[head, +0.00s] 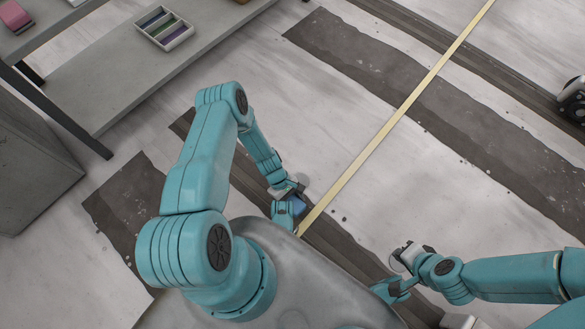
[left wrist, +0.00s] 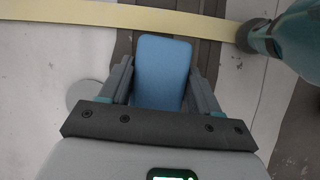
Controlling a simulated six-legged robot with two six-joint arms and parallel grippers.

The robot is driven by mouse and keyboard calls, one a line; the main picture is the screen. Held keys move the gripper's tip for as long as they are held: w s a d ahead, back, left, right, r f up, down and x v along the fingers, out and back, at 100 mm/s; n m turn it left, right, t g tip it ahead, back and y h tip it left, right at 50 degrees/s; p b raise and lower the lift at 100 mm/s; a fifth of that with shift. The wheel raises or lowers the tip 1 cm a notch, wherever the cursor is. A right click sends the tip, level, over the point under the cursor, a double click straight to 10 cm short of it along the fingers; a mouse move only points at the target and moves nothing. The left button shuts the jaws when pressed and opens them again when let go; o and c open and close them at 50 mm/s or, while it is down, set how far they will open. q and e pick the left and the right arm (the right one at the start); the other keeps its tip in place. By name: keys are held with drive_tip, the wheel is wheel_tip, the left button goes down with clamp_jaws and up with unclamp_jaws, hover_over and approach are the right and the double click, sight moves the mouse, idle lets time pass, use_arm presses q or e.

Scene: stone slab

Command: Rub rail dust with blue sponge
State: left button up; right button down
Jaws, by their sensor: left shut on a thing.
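My left gripper (head: 292,203) is shut on a blue sponge (head: 299,205), low over the slab near my body's front edge. In the left wrist view the sponge (left wrist: 163,72) sits between the two dark fingers of the left gripper (left wrist: 163,85), its broad blue face to the camera. A dark rail-like strip (head: 345,247) runs under this area, and in the left wrist view it (left wrist: 205,52) shows behind the sponge. I cannot tell whether the sponge touches it. Dark specks lie around; dust is not clearly distinguishable. My right gripper (head: 397,288) is at lower right, its jaws unclear.
A long pale yellow strip (head: 395,117) crosses the slab diagonally, ending near the left gripper. Open slab lies between the arms.

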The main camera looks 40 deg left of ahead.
use_arm(q)
drive_tip(key=shift+f+b, duration=0.65)
drive_tip(key=shift+f, duration=0.45)
